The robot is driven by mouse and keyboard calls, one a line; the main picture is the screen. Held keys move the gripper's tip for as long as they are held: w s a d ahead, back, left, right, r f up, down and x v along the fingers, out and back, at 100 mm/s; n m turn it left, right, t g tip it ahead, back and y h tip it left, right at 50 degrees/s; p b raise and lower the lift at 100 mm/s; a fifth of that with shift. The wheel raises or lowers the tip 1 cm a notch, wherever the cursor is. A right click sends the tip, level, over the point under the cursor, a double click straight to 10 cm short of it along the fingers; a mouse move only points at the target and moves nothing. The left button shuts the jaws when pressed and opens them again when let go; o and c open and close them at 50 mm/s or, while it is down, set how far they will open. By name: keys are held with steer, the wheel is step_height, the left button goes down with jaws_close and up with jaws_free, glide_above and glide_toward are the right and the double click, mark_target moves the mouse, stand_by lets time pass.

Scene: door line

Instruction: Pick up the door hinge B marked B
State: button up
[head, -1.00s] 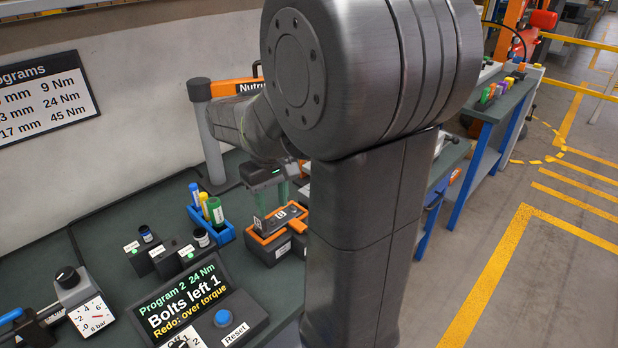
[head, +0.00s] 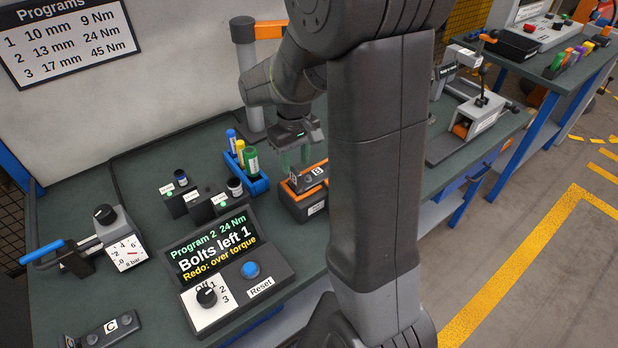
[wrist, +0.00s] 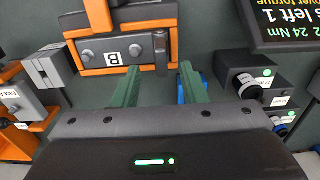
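The door hinge B (head: 318,173) is a dark grey plate with bolt heads and a white B label. It lies in an orange-and-dark holder (head: 303,205) on the bench. In the wrist view the hinge (wrist: 136,54) is at the top, its knuckle barrel at the right end. My gripper (head: 296,160) has green fingers and hangs just above and behind the hinge. In the wrist view my gripper (wrist: 159,69) is open and empty. Its fingertips lie apart, one on each side of the barrel in the picture. My arm hides part of the holder's right side.
A blue rack of coloured tubes (head: 258,184) stands close left of the holder. Dark boxes (head: 208,202), a torque display (head: 212,248) and a gauge (head: 125,252) are farther left. A plate marked C (head: 108,328) lies at the lower left. A clamp device (head: 477,122) stands right.

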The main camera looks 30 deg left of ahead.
mark_target(295, 170)
steer(key=shift+f, duration=2.4)
steer(key=shift+s, duration=0.1)
jaws_close()
